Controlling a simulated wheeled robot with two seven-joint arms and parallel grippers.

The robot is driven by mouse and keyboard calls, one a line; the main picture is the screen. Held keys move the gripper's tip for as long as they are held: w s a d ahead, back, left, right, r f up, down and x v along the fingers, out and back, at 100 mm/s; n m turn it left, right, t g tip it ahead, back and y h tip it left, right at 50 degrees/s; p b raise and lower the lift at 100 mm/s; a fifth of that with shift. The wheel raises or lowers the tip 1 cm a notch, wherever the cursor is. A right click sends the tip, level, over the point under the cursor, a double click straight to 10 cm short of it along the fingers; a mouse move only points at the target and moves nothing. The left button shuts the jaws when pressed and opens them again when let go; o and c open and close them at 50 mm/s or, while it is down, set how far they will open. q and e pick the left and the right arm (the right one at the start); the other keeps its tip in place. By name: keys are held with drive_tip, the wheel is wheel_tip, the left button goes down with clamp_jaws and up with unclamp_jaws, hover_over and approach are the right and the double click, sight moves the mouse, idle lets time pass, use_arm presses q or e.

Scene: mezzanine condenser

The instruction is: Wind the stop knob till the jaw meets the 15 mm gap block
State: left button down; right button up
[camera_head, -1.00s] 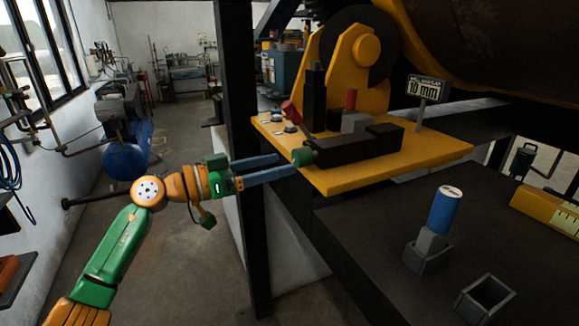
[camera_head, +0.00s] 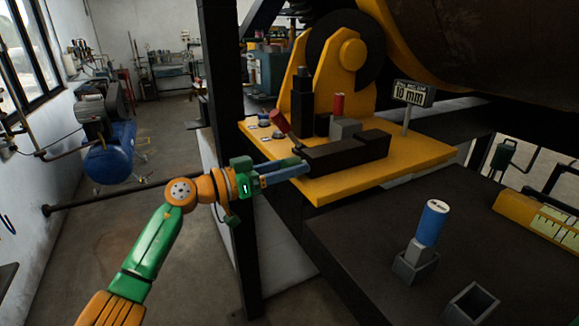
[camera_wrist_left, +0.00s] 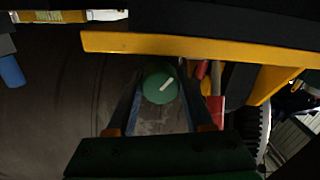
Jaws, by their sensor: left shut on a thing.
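The green stop knob with a white mark shows in the left wrist view (camera_wrist_left: 160,84), between the fingers. In the head view it is mostly hidden by the fingers at the near left end of the black slide body (camera_head: 335,156). My left gripper (camera_head: 298,166) is shut on the knob. A grey block with a red grip (camera_head: 338,105) stands by the black post (camera_head: 303,100) behind the slide. A grey block with a blue grip (camera_head: 430,223) stands in a grey holder at the right. I cannot read their sizes. My right gripper is not in view.
The yellow plate (camera_head: 422,153) carries the slide and a sign reading 10 mm (camera_head: 413,92). A red-tipped lever (camera_head: 276,122) is at its left. An empty grey holder (camera_head: 470,306) stands on the dark bench (camera_head: 350,235). A yellow box (camera_head: 535,215) lies far right.

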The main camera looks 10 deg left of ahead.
use_arm(q)
drive_tip(key=shift+r+m+p, duration=0.1)
drive_tip(key=shift+m+p, duration=1.1)
drive_tip(key=shift+m, duration=0.2)
drive_tip(key=shift+m+p, duration=0.35)
drive_tip(key=shift+m, duration=1.85)
drive_tip(key=shift+c, duration=1.5)
unclamp_jaws()
drive_tip(key=shift+d, duration=0.1)
drive_tip(key=shift+f, duration=0.2)
